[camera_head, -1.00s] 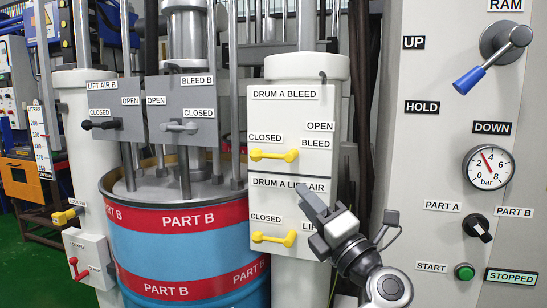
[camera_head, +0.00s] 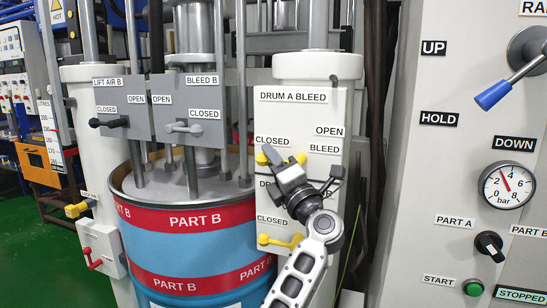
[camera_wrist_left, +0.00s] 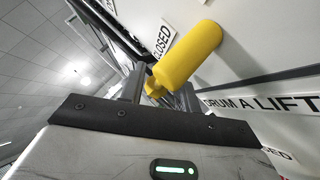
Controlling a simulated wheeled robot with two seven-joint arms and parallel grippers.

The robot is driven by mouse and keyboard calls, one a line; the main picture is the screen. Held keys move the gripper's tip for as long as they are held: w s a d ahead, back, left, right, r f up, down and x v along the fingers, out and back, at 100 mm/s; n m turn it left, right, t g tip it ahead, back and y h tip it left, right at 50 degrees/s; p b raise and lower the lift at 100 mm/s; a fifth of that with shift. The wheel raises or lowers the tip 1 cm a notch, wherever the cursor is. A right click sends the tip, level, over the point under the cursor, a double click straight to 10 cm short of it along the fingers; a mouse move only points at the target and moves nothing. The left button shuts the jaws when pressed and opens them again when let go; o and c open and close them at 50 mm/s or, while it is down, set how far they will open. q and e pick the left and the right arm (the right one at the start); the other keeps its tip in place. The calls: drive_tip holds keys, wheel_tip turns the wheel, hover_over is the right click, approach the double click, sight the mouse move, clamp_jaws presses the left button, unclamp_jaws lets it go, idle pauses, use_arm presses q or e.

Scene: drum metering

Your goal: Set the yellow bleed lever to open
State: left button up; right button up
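The yellow bleed lever (camera_head: 263,159) is on the white DRUM A BLEED panel, below the CLOSED label. Its left end shows in the head view; my gripper hides much of the rest. My left gripper (camera_head: 285,160) is in front of this lever, its fingers apart. In the left wrist view the yellow lever handle (camera_wrist_left: 189,56) is large and close, near the fingertips (camera_wrist_left: 158,88) and beside the CLOSED label. Contact between fingers and lever cannot be told. My right gripper is not in view.
A second yellow lever (camera_head: 280,241) sits below on the lift air panel, at CLOSED. The PART B drum (camera_head: 200,245) and grey valve panel (camera_head: 185,110) stand left. A control panel with a gauge (camera_head: 507,186) and blue-tipped ram lever (camera_head: 494,95) is at right.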

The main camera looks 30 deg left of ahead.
use_arm(q)
clamp_jaws()
